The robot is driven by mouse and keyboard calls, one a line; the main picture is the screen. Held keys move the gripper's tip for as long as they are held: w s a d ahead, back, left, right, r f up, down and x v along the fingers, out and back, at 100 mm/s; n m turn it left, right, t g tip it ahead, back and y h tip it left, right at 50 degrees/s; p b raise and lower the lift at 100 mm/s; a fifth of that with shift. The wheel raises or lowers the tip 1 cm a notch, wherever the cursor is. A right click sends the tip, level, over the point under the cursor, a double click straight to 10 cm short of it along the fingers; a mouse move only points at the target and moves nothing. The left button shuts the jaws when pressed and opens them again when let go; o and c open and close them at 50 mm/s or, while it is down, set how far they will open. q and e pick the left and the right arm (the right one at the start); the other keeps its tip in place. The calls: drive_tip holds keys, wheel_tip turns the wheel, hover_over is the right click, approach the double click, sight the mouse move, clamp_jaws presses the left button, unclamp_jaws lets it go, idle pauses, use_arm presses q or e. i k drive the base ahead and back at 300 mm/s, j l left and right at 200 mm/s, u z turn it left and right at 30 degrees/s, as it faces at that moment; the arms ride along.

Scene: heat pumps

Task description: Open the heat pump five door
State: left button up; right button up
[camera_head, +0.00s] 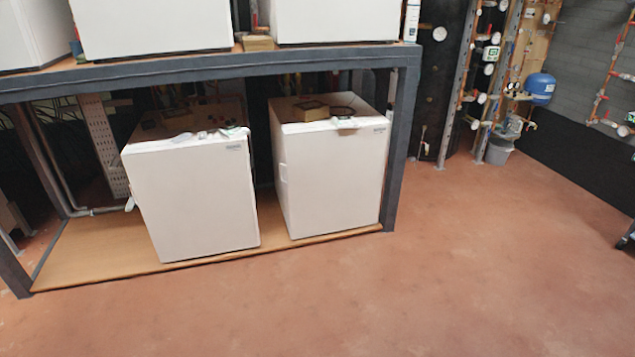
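Two white box-shaped heat pumps stand on the lower shelf of a dark metal rack. The left one (195,203) and the right one (337,178) both show closed, flat front faces. Small items and papers lie on their tops. Parts of several more white units, such as the upper left one (153,22) and the upper right one (335,18), show on the upper shelf, cut off by the top edge. I cannot tell which unit is number five. Neither of my grippers is in view.
The dark rack frame (402,140) has a post at the right and a wooden lower shelf board (90,255). The reddish floor (430,270) in front is clear. Pipes, a blue tank (540,85) and a grey bucket (498,150) are at the back right.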

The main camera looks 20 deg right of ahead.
sight(335, 183)
drive_tip(key=i+l+u, duration=0.15)
drive_tip(key=i, duration=0.8)
